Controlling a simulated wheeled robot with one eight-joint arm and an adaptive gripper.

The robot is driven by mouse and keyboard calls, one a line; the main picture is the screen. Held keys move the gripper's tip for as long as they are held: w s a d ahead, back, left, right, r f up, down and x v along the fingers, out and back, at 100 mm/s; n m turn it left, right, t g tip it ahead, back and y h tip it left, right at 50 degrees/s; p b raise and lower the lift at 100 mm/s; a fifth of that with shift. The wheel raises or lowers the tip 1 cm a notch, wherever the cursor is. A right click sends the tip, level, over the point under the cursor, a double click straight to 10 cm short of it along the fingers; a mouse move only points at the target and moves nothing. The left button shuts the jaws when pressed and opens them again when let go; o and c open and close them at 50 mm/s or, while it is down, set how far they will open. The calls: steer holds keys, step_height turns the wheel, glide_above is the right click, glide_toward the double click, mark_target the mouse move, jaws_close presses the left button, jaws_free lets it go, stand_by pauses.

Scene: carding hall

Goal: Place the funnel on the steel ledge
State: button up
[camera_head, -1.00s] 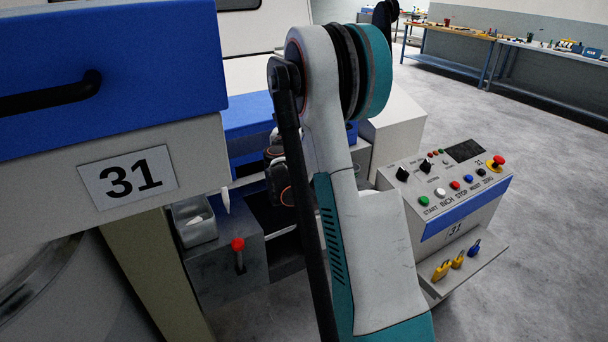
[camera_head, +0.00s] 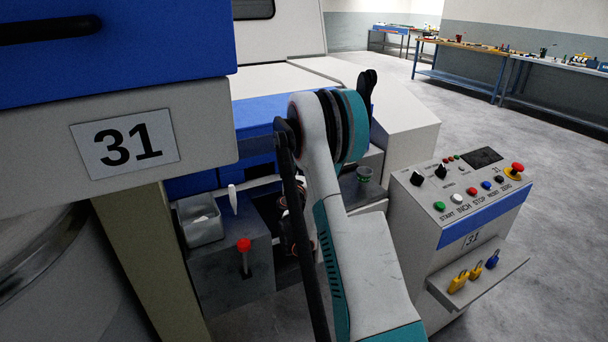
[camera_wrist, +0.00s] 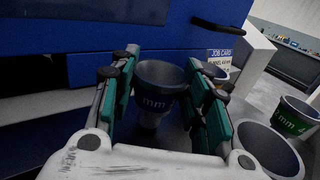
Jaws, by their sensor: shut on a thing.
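A dark grey-blue funnel (camera_wrist: 157,100) with pale "mm" lettering is upright between the fingers of my gripper (camera_wrist: 162,72) in the wrist view. The fingers are shut on its sides, and its lower end is partly hidden by the wrist. In the head view my arm hides the funnel and most of the gripper. A grey steel surface, which looks like the ledge (camera_head: 358,198), shows right of my arm. A small green cup (camera_head: 364,174) stands on it.
A control console (camera_head: 460,215) is at right.

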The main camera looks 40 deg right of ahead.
steer(key=shift+f, duration=0.35)
steer(key=shift+f, duration=0.15)
steer(key=o, duration=1.3)
steer(key=shift+c, duration=0.2)
